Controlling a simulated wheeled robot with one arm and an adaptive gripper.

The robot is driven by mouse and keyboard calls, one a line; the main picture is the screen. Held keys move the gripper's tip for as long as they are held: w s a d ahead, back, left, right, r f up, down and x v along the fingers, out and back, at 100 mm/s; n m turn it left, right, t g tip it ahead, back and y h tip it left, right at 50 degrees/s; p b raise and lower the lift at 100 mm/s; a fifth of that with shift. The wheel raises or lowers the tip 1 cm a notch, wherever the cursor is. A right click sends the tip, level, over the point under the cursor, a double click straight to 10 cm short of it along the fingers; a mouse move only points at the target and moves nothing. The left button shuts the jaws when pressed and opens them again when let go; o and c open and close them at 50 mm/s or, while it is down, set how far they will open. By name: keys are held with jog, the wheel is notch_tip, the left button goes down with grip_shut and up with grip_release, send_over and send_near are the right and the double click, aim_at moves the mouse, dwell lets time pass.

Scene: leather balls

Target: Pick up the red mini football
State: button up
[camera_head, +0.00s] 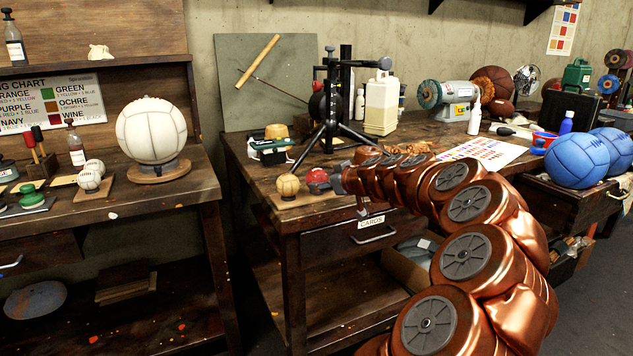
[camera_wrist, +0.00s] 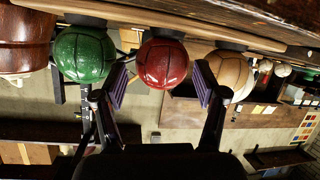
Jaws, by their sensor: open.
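The red mini football (camera_wrist: 162,63) is in the middle of the wrist view, between the fingertips of my gripper (camera_wrist: 160,82). My gripper is open, with a finger on each side of the ball and a visible gap on both sides. The wrist view looks upside down, and the ball rests against a wooden support along the top. In the head view my arm reaches to the middle bench, its end beside a small tan ball (camera_head: 288,185).
A green ball (camera_wrist: 85,54) and a tan ball (camera_wrist: 230,73) flank the red one closely in the wrist view. In the head view, a black tripod stand (camera_head: 331,105) rises behind my arm's end.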

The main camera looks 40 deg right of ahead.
aim_at(317, 181)
jog(key=shift+x, duration=2.3)
jog(key=shift+a, duration=0.1)
jog(key=c, duration=0.8)
jog(key=shift+r, duration=0.1)
jog(key=shift+c, duration=0.2)
